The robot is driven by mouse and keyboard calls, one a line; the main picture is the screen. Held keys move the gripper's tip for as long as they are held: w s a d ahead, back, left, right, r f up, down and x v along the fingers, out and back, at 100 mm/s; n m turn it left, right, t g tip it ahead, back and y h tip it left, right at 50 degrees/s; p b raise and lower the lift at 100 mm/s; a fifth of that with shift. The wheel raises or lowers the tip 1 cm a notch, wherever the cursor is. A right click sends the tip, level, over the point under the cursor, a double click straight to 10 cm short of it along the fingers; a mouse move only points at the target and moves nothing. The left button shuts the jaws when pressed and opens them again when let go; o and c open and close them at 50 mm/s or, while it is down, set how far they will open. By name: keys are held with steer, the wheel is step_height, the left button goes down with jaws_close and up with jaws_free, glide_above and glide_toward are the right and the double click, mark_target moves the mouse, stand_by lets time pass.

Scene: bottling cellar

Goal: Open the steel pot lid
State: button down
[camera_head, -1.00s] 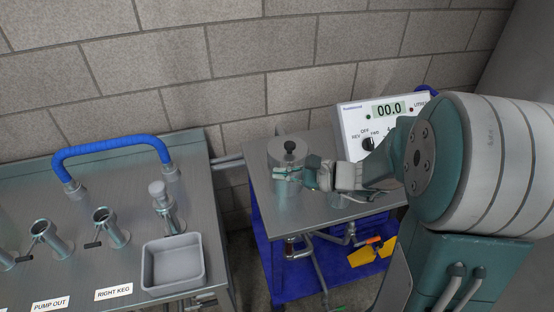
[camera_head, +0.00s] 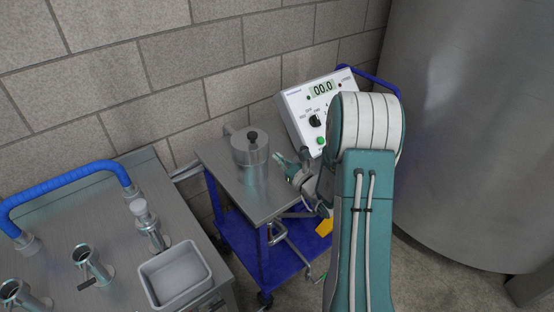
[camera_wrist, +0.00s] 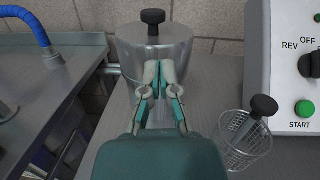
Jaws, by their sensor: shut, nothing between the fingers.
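A pump control box (camera_head: 318,108) stands at the cart's back right. A wire basket with a black handle (camera_wrist: 243,138) is right of my gripper. Left are a steel bench (camera_head: 120,255), a grey tray (camera_head: 175,273) and a blue hose (camera_head: 75,185). A large steel tank (camera_head: 465,130) stands right.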

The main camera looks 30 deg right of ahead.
mark_target(262, 147)
steer(key=x, duration=0.4)
steer(key=a+x, duration=0.1)
steer(key=x, duration=0.1)
steer(key=shift+w, duration=0.45)
steer(key=shift+d, duration=0.1)
